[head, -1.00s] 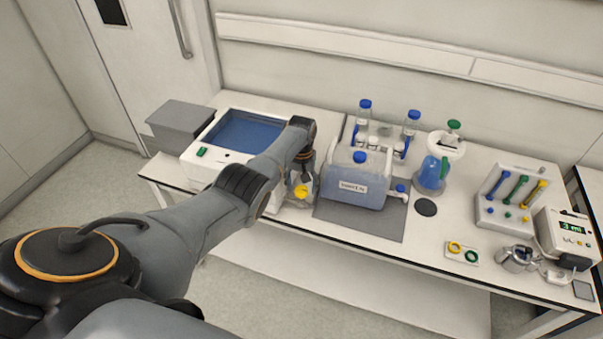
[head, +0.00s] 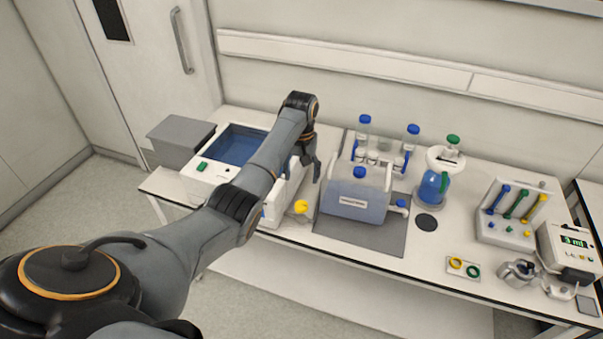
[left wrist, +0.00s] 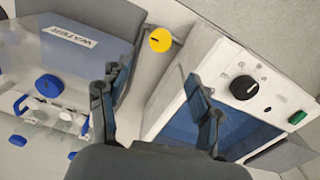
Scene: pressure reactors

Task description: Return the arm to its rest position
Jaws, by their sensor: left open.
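My left arm reaches in from the left in the head view, bent over the bench. My right gripper is not seen.
Bottles with blue caps (head: 363,136) stand behind. A flask (head: 432,187), a valve rack (head: 505,230) and a display unit (head: 570,250) are further right.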

